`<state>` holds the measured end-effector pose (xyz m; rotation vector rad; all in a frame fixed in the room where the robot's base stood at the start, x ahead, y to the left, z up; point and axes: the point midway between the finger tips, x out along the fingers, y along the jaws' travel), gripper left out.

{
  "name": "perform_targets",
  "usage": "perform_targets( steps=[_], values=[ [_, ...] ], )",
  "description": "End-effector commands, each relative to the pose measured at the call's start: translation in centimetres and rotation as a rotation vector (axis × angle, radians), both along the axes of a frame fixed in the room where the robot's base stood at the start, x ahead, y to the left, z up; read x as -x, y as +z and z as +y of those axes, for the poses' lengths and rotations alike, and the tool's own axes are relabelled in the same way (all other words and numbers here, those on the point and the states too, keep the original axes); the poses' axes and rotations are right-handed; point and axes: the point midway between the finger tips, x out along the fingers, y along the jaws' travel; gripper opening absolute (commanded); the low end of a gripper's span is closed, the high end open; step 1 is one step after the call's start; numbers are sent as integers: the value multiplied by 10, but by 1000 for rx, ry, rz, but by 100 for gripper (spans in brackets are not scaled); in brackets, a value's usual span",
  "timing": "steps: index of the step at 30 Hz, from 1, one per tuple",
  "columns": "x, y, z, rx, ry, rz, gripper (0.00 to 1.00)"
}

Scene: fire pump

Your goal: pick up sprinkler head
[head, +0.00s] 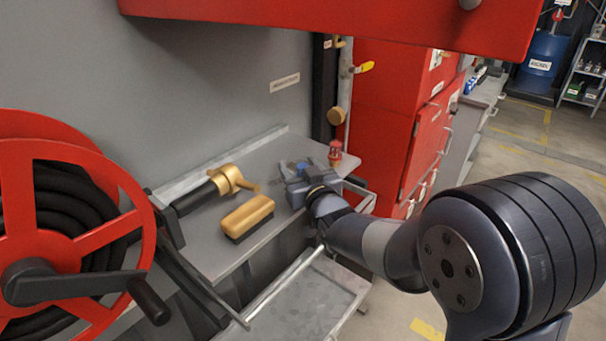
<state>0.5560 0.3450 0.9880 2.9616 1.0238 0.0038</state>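A small red fitting (335,152) stands upright at the back right of the grey shelf, near the red cabinet; it looks like the sprinkler head, though it is small in view. My gripper (298,166) is low over the shelf, to the left of the red fitting and apart from it. Its fingers look spread. Something small and blue shows between or just behind them, and I cannot tell whether it is a separate object. My wrist hides part of the shelf's right end.
A brass nozzle (229,180) and a brush with a tan back (247,215) lie on the shelf (205,243) left of my gripper. A red hose reel (70,235) stands at the left. A red cabinet (385,125) stands to the right, and a red box (350,22) overhangs above.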

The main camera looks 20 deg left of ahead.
Motion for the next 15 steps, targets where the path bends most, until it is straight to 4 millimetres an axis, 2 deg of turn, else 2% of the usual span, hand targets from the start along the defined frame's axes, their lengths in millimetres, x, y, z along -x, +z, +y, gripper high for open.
perform_targets(
  steps=[2, 15],
  values=[
    [0, 0, 0, 0, 0, 0, 48],
    [0, 0, 0, 0, 0, 0, 12]
  ],
)
